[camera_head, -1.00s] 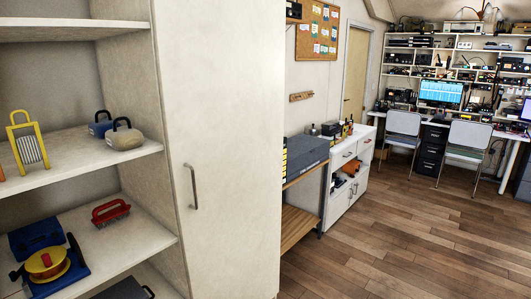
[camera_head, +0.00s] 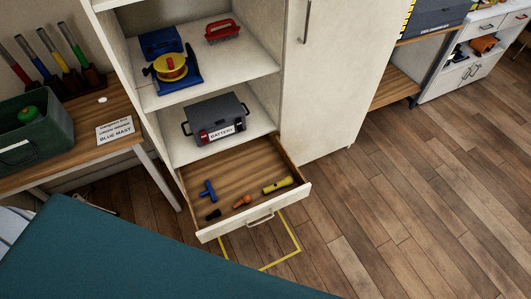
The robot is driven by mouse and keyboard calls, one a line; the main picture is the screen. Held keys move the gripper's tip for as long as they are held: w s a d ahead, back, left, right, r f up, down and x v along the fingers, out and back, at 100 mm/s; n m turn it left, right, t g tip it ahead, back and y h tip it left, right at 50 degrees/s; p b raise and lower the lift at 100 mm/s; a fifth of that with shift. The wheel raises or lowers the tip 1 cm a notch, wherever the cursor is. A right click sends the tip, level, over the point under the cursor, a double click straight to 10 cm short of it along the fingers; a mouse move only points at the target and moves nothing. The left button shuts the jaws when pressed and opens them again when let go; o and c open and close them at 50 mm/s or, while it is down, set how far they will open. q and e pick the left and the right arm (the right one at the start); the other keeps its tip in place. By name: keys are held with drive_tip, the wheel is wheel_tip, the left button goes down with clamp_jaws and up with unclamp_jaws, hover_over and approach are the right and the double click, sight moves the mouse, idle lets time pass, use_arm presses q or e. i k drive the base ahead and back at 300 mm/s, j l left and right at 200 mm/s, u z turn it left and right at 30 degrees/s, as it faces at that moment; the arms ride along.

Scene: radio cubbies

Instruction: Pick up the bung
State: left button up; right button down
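An open wooden drawer (camera_head: 290,190) at the foot of the white shelf unit holds several small items. They are a blue T-shaped piece (camera_head: 208,190), a small black piece (camera_head: 213,214), an orange tapered piece (camera_head: 242,202) and a yellow torch-like piece (camera_head: 278,185). The orange or the black piece may be the bung, but at this size I cannot tell which. All lie apart on the drawer floor. Neither of my grippers is in view.
A grey battery case (camera_head: 216,116) stands on the shelf above the drawer. A yellow reel (camera_head: 171,68) and a red-handled tool (camera_head: 223,31) lie higher up. A wooden table (camera_head: 72,132) with a green bin (camera_head: 38,135) is at left. Wooden floor (camera_head: 400,220) is clear at right.

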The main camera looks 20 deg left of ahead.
sight(217, 214)
drive_tip(key=u, duration=1.3)
